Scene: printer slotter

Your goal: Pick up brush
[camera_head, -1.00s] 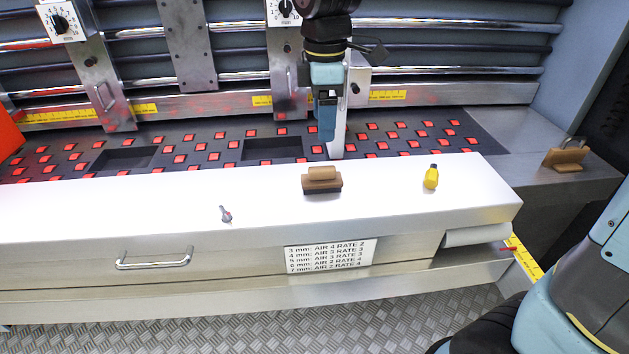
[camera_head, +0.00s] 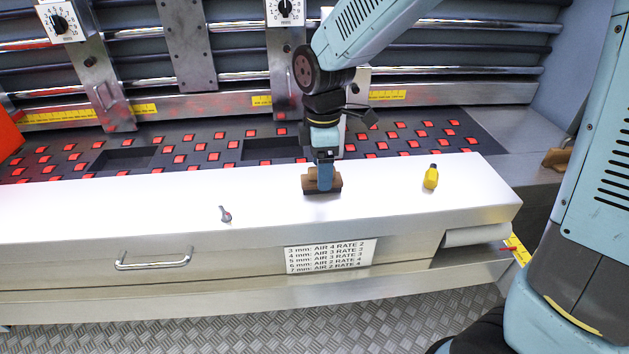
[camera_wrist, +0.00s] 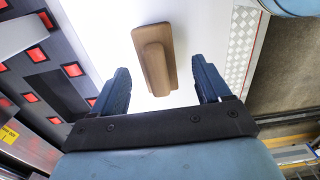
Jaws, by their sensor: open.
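The brush (camera_head: 334,183) has a brown wooden body with a raised handle and dark bristles underneath. It stands on the white top of the cabinet (camera_head: 140,205), near its middle. My gripper (camera_head: 324,186) is right at the brush in the head view and hides part of it. In the wrist view the brush (camera_wrist: 155,58) lies ahead of the two blue fingers, between their lines and apart from both. My gripper (camera_wrist: 166,82) is open, with nothing between the fingertips.
A yellow bottle (camera_head: 431,178) stands to the right of the brush. A small grey and red tool (camera_head: 225,214) lies to the left. Behind is a dark bed with red blocks (camera_head: 180,159). The white top between these objects is clear.

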